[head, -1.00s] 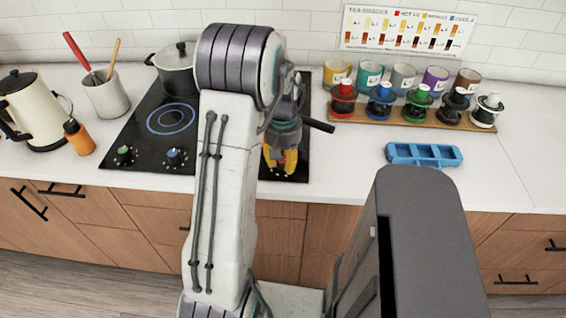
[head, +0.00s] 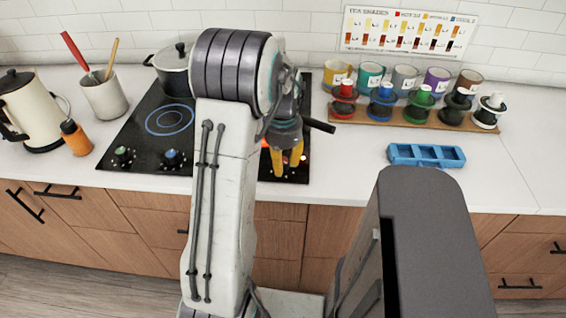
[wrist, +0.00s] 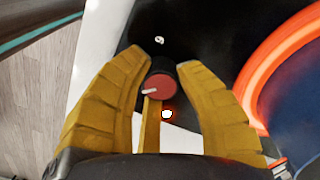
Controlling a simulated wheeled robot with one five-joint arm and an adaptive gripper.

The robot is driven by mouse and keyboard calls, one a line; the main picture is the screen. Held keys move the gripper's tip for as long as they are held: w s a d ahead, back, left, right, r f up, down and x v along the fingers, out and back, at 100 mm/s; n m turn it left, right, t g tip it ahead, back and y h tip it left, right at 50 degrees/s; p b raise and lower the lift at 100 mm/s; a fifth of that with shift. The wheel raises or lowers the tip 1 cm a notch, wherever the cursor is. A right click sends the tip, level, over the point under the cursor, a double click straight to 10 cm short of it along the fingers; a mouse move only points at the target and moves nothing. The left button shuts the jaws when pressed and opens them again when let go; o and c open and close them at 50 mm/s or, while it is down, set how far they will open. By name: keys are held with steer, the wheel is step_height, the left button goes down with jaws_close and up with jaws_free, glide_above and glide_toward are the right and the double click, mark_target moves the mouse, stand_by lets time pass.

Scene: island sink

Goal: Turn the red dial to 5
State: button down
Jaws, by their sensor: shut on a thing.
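The red dial (wrist: 160,86) sits on the black cooktop (wrist: 120,65) in the wrist view. Its white pointer mark points left in that view. My gripper (wrist: 163,64) has a yellow finger on either side of the dial and is shut on it. A small white digit, which looks like a 9, shows on the cooktop just beyond the dial. A bright orange-white light shows just below it. In the head view my gripper (head: 287,166) is down at the cooktop's front right corner, and the fingers and arm hide the dial.
A burner ring (wrist: 265,75) glows orange right of the dial. A green dial (head: 123,155) and a blue dial (head: 172,158) are further left. A pot (head: 173,70) stands at the back. A blue tray (head: 426,155) lies on clear counter to the right.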

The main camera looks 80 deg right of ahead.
mark_target(283, 161)
steer(key=m, duration=0.6)
steer(key=shift+a+f+b, duration=0.1)
steer(key=shift+f+b, duration=0.05)
steer(key=shift+b, duration=0.2)
steer(key=m, duration=0.6)
steer(key=shift+m, duration=0.3)
steer(key=c, duration=0.8)
jaws_free()
steer(key=shift+c, duration=0.2)
steer(key=shift+r, duration=0.2)
step_height(283, 161, up, 12)
steer(key=shift+f, duration=0.1)
stand_by(0.4)
